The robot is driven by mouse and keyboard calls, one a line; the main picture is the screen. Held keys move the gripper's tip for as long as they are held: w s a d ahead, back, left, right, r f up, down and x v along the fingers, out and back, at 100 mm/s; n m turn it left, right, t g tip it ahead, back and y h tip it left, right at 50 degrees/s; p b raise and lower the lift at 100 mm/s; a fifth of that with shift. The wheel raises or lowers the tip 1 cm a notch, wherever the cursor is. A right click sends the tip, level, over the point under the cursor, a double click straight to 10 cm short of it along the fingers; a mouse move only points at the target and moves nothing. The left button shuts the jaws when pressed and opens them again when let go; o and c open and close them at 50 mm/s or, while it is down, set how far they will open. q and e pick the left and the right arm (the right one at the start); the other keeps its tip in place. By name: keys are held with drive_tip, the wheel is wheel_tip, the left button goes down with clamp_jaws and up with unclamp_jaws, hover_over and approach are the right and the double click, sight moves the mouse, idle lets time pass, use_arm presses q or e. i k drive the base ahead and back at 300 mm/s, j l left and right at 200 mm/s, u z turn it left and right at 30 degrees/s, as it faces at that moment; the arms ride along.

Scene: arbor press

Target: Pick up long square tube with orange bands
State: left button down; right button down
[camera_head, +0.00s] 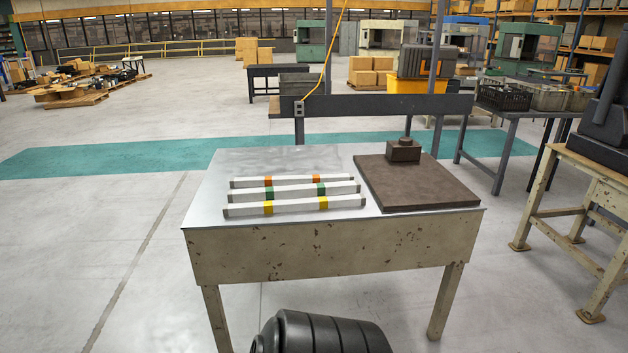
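Three long pale square tubes lie side by side on the left part of the metal-topped table (215,205). The tube with orange bands (290,181) is the farthest back. The tube with green bands (292,191) lies in the middle. The tube with yellow bands (292,206) lies nearest the front edge. All three run roughly left to right, slightly tilted, and sit close together. Neither of my grippers shows in this view.
A dark brown plate (430,190) with a small dark block (403,150) covers the table's right part. A dark grey rail (375,105) stands behind the table. A beige stand (585,170) holding a dark machine is at right. The floor left of the table is clear.

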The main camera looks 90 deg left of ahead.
sight(253, 182)
drive_tip(key=u, duration=2.95)
drive_tip(key=i+z, duration=0.15)
drive_tip(key=i, duration=0.45)
